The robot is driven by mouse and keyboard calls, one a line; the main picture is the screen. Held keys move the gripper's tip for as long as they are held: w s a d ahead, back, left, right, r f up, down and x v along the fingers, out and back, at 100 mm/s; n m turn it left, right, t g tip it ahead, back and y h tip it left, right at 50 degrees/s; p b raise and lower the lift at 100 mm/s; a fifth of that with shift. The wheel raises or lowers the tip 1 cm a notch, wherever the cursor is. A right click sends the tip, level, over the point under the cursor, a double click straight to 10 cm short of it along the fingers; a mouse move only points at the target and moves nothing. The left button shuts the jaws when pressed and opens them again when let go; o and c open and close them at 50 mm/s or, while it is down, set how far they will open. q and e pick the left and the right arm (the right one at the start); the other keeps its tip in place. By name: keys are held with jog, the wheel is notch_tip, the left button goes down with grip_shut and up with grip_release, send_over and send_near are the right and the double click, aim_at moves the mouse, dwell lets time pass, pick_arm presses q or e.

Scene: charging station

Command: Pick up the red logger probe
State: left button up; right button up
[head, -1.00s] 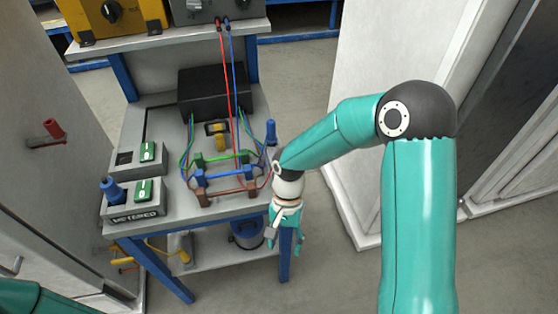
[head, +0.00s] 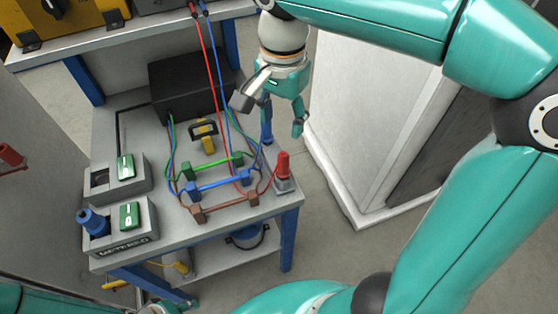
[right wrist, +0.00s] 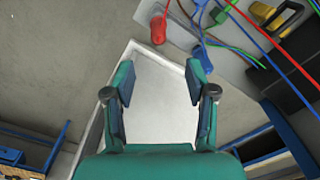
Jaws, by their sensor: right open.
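The red logger probe (head: 283,165) stands upright in a small grey holder at the right front corner of the bench, with a red lead running from it. It also shows in the right wrist view (right wrist: 158,29), at the top, beyond my fingertips. My right gripper (head: 270,114) is open and empty, hanging past the bench's right edge, behind and above the probe. In the right wrist view its two fingers (right wrist: 161,82) are spread with nothing between them. Teal parts of my left arm show at the bottom left; its jaws are not clear.
The bench (head: 270,205) carries green, blue and brown bars (head: 220,185) with loose leads, a black box (head: 190,85) and a blue probe (head: 92,220) at the left front. A white cabinet (head: 365,130) stands to the right. Red and blue cables hang down to the bench.

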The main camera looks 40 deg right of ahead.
aim_at(283, 165)
notch_tip(283, 165, down, 10)
jog(key=shift+w+r+b, duration=0.1)
jog(key=shift+b, duration=0.4)
jog(key=shift+d+f, duration=0.15)
jog(key=shift+f, duration=2.5)
jog(key=shift+c, duration=0.4)
grip_shut()
